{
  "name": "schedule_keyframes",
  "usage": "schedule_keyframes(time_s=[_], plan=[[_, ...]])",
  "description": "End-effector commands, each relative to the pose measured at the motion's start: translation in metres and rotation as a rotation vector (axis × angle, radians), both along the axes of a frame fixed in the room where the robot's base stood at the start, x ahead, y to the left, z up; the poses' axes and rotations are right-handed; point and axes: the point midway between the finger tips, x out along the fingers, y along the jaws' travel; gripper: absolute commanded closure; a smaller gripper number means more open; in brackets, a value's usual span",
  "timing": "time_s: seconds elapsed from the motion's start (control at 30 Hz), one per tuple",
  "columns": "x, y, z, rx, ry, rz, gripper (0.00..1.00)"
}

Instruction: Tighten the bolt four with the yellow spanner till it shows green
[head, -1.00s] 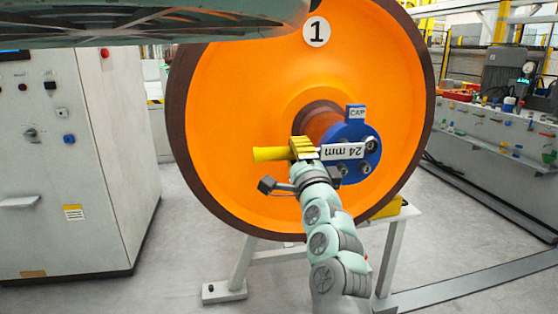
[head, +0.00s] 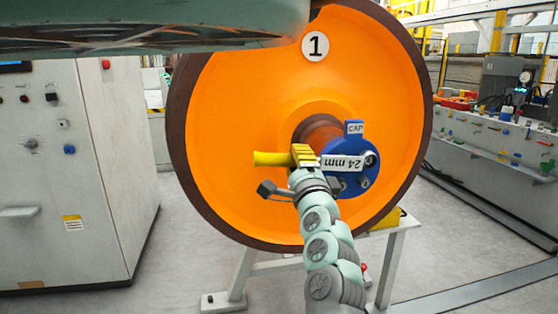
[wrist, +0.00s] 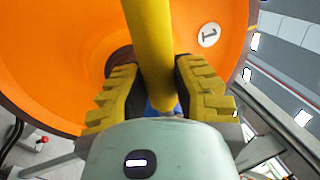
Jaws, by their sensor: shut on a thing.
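The yellow spanner (head: 273,158) lies nearly level in the head view, its handle pointing left and its 24 mm label (head: 342,164) to the right. My gripper (head: 304,156) is shut on the spanner, and the wrist view shows the yellow shaft (wrist: 150,50) between both ribbed finger pads. The blue cap (head: 352,182) sits at the hub of the orange wheel (head: 240,110), with a CAP tag on top. Bolt heads (head: 370,159) show on its right side. The label and my gripper hide the spanner's head and part of the cap. I cannot tell which bolt is four or see any green indicator.
The wheel, marked 1, rests over a pale stand (head: 240,275). A grey control cabinet (head: 70,180) stands at left. A bench with small coloured parts (head: 500,135) is at right. Open floor lies between the cabinet and the stand.

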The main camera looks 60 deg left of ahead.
Motion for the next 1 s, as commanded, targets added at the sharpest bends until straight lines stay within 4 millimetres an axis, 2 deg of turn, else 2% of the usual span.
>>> schedule_keyframes(time_s=[0.3, 0.67, 1.0], plan=[[0.002, -0.001, 0.011, 0.021, 0.042, -0.001, 1.0], [0.002, -0.001, 0.011, 0.025, 0.05, -0.001, 1.0], [0.003, -0.002, 0.02, 0.045, 0.1, -0.001, 1.0]])
